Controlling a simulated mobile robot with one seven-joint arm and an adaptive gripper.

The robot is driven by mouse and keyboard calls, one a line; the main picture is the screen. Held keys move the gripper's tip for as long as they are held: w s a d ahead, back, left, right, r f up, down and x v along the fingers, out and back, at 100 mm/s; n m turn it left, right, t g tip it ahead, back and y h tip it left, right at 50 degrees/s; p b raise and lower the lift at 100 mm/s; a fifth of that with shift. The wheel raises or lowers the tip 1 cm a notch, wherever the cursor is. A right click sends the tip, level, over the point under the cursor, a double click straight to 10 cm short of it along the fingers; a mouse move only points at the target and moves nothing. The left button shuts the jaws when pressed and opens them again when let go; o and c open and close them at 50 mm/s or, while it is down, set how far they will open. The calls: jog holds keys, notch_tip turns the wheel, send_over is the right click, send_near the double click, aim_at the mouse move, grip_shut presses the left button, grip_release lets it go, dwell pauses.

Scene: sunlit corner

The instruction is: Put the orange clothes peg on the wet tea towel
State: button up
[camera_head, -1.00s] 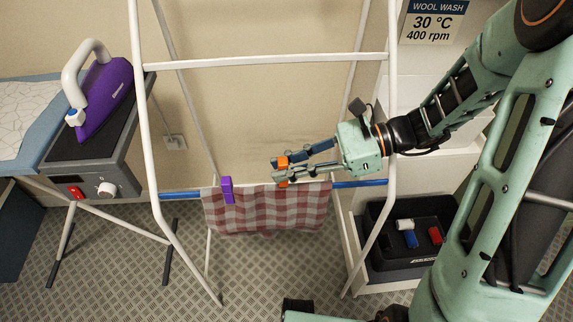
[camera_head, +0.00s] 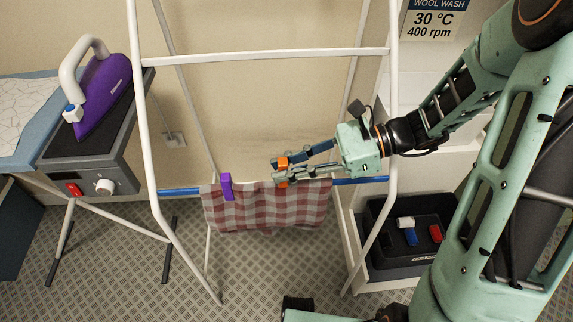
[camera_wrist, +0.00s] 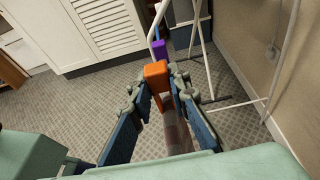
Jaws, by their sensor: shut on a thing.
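The red and white checked tea towel (camera_head: 262,210) hangs over the blue lower rail of the white drying rack. A purple peg (camera_head: 227,187) is clipped on its left part, and it also shows in the wrist view (camera_wrist: 158,49). My gripper (camera_head: 280,171) is shut on the orange clothes peg (camera_head: 282,162), at the towel's top edge, right of the purple peg. In the wrist view the orange peg (camera_wrist: 157,74) sits between my fingertips with the towel (camera_wrist: 178,132) below it. I cannot tell whether the peg grips the towel; my fingers hide its lower part.
The white rack frame (camera_head: 144,110) stands around the towel. A purple iron (camera_head: 104,92) rests on a board at the left. A black crate (camera_head: 385,262) with white, blue and red pegs stands at lower right. The rail's left end (camera_head: 178,192) is bare.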

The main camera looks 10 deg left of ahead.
aim_at(286, 161)
jog(key=shift+f+b, duration=1.05)
jog(key=shift+f, duration=0.9)
jog(key=o, duration=0.9)
jog(key=shift+r, duration=0.15)
notch_tip(286, 161, up, 7)
jog(key=p, duration=0.7)
